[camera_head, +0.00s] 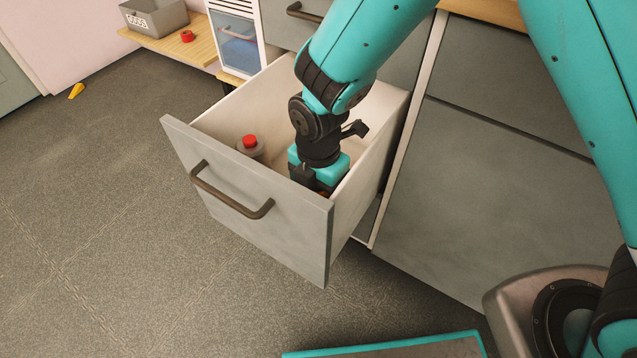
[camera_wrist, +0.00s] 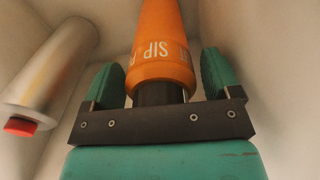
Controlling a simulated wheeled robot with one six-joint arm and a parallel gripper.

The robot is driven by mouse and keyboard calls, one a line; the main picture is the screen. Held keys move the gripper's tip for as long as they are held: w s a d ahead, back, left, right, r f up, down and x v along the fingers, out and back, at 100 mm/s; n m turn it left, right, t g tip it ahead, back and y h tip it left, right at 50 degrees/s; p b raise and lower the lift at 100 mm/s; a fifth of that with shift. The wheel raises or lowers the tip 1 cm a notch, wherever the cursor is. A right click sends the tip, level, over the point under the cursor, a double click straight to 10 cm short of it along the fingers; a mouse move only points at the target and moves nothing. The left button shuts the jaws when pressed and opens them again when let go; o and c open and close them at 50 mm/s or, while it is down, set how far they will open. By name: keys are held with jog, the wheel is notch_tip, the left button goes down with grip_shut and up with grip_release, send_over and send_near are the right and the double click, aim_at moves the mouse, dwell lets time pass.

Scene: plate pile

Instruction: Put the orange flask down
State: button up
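The orange flask (camera_wrist: 162,50) lies lengthwise away from the wrist camera, its dark end near my gripper's palm. In the head view it is mostly hidden by my gripper. My gripper (camera_head: 320,190) points down inside the open drawer (camera_head: 245,205). In the wrist view, its teal fingers (camera_wrist: 162,72) stand on either side of the flask, with thin gaps appearing between the fingertips and its sides. The gripper looks open around the flask. Whether the flask touches the drawer floor is hidden.
A metallic bottle with a red cap (camera_head: 250,146) is in the drawer left of my gripper; it also shows in the wrist view (camera_wrist: 50,75). The drawer walls are close around.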

jog(key=shift+o, duration=0.2)
notch_tip(320, 180, up, 12)
jog(key=p, duration=0.3)
jog(key=shift+r+p, duration=0.25)
jog(key=shift+p, duration=0.15)
jog(key=s+d+r+m+y, duration=0.2)
jog(key=s+d+r+m, duration=0.3)
jog(key=m, duration=0.5)
jog(key=s+d+r+m+y, duration=0.2)
jog(key=s+d+r+m, duration=0.4)
jog(key=s+r+m, duration=0.4)
jog(key=shift+d+r+m, duration=0.15)
jog(key=shift+d+m, duration=0.05)
jog(key=shift+m, duration=0.1)
jog(key=shift+w, duration=0.1)
